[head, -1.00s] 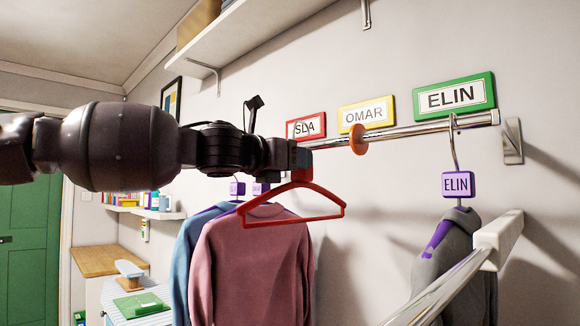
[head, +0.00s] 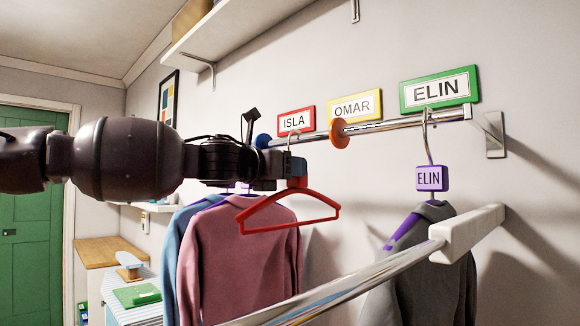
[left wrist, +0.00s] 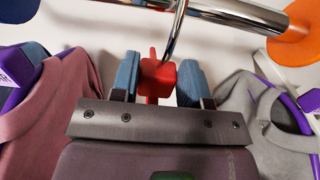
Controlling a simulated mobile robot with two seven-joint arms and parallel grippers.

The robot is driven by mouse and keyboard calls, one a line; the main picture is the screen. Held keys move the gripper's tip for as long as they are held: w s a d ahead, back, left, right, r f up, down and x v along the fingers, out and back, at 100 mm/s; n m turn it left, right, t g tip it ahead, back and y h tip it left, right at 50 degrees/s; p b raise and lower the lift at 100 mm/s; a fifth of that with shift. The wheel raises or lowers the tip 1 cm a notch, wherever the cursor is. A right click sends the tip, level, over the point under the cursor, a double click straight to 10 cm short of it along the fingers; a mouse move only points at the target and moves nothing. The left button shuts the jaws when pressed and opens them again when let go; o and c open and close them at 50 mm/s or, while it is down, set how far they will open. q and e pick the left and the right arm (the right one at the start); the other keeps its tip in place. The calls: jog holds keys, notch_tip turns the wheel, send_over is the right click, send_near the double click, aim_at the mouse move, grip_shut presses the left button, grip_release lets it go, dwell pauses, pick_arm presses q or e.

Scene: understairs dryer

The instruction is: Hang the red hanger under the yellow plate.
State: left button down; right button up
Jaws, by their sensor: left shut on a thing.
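The red hanger (head: 288,213) hangs level and empty from my left gripper (head: 290,172), which is shut on the block at its neck. In the left wrist view the red block (left wrist: 157,82) sits between the blue fingertips of the left gripper (left wrist: 158,70), and its metal hook rises toward the rail. The yellow plate (head: 355,107) reads OMAR and is on the wall above the rail (head: 390,125), right of the hanger. The hook shows just below the red ISLA plate (head: 296,121); whether it touches the rail cannot be told. My right gripper is out of view.
An orange disc (head: 339,134) and a blue disc (head: 263,141) sit on the rail. A grey garment (head: 420,270) hangs at right under the green ELIN plate (head: 438,90). Pink (head: 235,260) and blue garments hang at left. A second rail (head: 350,285) crosses in front.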

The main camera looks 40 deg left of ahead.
pick_arm(q)
jog(key=c, duration=0.9)
grip_release()
jog(key=o, duration=0.4)
jog(key=shift+c, duration=0.2)
